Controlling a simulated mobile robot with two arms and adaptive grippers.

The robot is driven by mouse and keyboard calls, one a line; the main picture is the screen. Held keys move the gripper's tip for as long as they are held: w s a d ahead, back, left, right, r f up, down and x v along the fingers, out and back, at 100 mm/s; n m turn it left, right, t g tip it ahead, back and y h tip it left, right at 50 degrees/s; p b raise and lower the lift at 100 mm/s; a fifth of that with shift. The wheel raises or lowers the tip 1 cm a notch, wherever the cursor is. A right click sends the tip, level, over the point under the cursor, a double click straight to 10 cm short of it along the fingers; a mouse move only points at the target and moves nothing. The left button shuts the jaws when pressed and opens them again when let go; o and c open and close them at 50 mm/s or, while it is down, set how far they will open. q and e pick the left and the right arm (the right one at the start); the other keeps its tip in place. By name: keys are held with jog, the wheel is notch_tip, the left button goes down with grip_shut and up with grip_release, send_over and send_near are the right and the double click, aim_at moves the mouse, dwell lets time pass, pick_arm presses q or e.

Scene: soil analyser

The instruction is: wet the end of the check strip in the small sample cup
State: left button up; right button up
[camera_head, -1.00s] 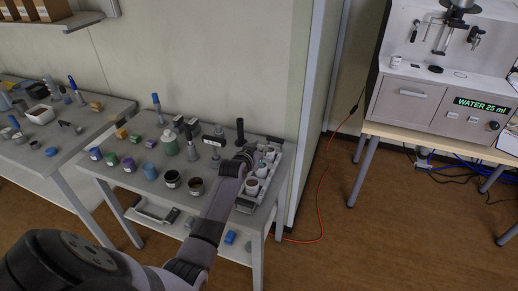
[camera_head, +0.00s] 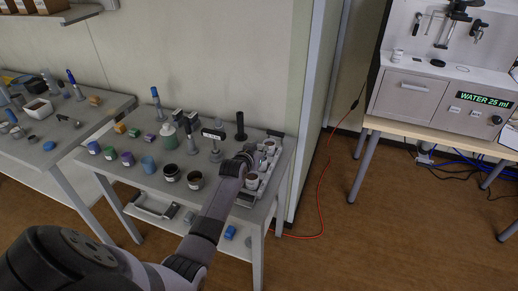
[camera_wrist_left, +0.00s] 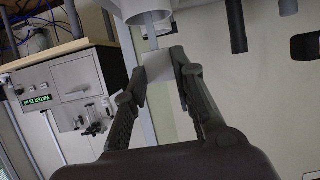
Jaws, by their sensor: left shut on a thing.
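My left gripper (camera_wrist_left: 160,75) is shut on the pale block-like handle (camera_wrist_left: 158,67) of the check strip. The thin grey strip (camera_wrist_left: 151,40) runs from the handle towards a white cup (camera_wrist_left: 133,10) at the top of the left wrist view. The strip's far end overlaps the cup; I cannot tell whether it is inside or in front. In the head view my left gripper (camera_head: 249,156) is over the rack of white cups at the right end of the near table, and it hides the strip. A front white cup (camera_head: 252,181) holds something brown. My right gripper is not in view.
The analyser (camera_head: 440,95) stands on a separate bench at right. Open floor lies between them.

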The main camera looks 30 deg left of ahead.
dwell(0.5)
pick_arm(q)
notch_tip(320, 180, up, 5)
jog(key=p, duration=0.5)
jog(key=shift+r, duration=0.2)
dwell(0.4)
